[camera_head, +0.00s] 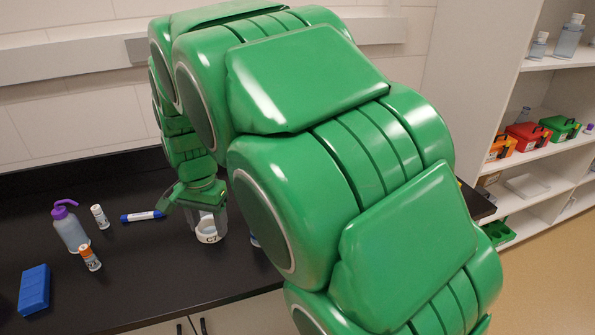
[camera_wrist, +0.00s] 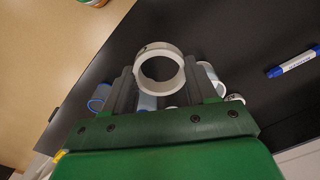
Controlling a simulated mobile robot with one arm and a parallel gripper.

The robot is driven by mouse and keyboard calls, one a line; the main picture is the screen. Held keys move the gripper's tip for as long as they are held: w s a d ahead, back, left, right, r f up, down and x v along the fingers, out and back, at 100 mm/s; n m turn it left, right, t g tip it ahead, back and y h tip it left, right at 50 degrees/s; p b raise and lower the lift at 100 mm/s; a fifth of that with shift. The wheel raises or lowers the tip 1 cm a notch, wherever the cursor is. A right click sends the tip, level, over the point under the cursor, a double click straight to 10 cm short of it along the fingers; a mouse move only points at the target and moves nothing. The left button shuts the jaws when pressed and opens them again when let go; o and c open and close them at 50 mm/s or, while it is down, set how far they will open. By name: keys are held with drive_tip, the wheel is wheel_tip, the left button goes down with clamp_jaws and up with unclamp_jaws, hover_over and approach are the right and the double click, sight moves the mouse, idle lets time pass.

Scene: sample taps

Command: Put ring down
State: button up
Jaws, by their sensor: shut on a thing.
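A white ring (camera_head: 208,234) with dark lettering is at my gripper (camera_head: 207,212), over the black bench in the head view. In the wrist view the ring (camera_wrist: 162,91) sits between the two fingers of my gripper (camera_wrist: 160,76), with its round opening facing the camera. The gripper is shut on the ring. I cannot tell whether the ring touches the bench or hangs just above it. The arm hides part of the bench to the right.
On the black bench (camera_head: 150,270) stand a purple-capped wash bottle (camera_head: 71,229), a white bottle (camera_head: 100,217) and an orange-capped bottle (camera_head: 89,257). A blue marker (camera_head: 142,216) and a blue box (camera_head: 34,290) lie nearby. Several partly hidden white-and-blue items show behind the fingers in the wrist view.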

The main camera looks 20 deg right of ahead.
drive_tip(key=w+d+m, duration=0.2)
drive_tip(key=w+d, duration=0.4)
drive_tip(key=d, duration=0.4)
drive_tip(key=w+d+r+m, duration=0.1)
drive_tip(key=w+d+m, duration=0.1)
drive_tip(key=w+d, duration=0.6)
drive_tip(key=w+d+m, duration=0.3)
drive_tip(key=w+d, duration=0.1)
drive_tip(key=d, duration=0.8)
drive_tip(key=w+d+f, duration=0.1)
drive_tip(key=w+f, duration=0.2)
drive_tip(key=w, duration=0.1)
drive_tip(key=w+d+f, duration=0.1)
drive_tip(key=w+f, duration=0.1)
drive_tip(key=w, duration=0.2)
drive_tip(key=w+d+f, duration=0.1)
drive_tip(key=w+f, duration=0.2)
drive_tip(key=w, duration=0.1)
drive_tip(key=shift+w+d+f, duration=0.2)
drive_tip(key=shift+d+f, duration=0.05)
drive_tip(key=shift+f, duration=0.1)
drive_tip(key=shift+w+f, duration=0.25)
drive_tip(key=shift+f, duration=0.1)
drive_tip(key=shift+f, duration=0.1)
drive_tip(key=shift+w+d+f, duration=0.1)
drive_tip(key=shift+w+f, duration=0.05)
drive_tip(key=shift+f, duration=1.45)
drive_tip(key=shift+f, duration=0.35)
